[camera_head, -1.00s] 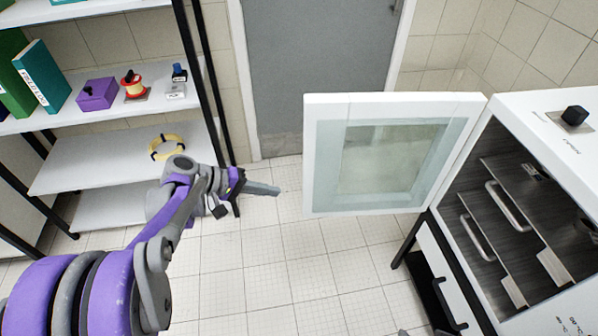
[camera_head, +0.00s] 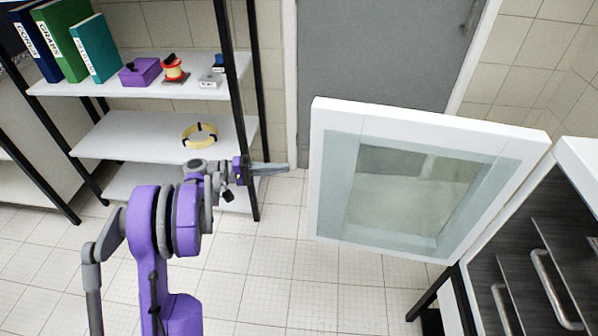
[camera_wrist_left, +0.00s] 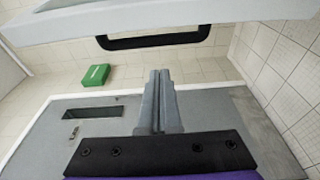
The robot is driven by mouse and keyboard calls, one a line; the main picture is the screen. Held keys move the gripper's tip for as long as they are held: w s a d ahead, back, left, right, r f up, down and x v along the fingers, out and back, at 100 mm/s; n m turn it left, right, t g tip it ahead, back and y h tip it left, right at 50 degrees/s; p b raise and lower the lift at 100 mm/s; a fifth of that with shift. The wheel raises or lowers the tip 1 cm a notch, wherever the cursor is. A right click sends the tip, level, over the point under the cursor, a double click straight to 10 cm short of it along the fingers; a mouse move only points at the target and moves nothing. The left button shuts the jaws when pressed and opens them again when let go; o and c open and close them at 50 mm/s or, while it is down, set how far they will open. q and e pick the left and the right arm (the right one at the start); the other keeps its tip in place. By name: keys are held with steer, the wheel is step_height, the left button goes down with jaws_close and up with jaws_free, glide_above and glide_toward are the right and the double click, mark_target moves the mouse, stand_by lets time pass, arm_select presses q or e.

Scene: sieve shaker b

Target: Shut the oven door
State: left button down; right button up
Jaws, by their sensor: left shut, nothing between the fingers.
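The oven door (camera_head: 335,115), a white frame around a glass pane, stands wide open. The oven (camera_head: 580,168) is at the right edge, its dark inside with metal racks partly showing. My left gripper (camera_head: 286,167) is shut and empty, just left of the door's free edge in the head view, with a small gap in the picture. In the left wrist view, the shut fingers (camera_wrist_left: 160,75) point toward a black handle (camera_wrist_left: 155,40) on the white oven door (camera_wrist_left: 215,12), which crosses the top. My right gripper is not in view.
A shelf rack (camera_head: 170,140) at the left holds binders, a purple box (camera_head: 142,72) and a yellow ring (camera_head: 200,135). A grey room door (camera_head: 380,60) is behind. The tiled floor (camera_head: 270,270) is clear in the middle.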

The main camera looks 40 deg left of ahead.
arm_select(q)
steer(key=w+d+b, duration=0.2)
steer(key=d, duration=0.6)
steer(key=shift+w, duration=0.2)
steer(key=shift+s+d, duration=0.1)
steer(key=shift+d, duration=0.05)
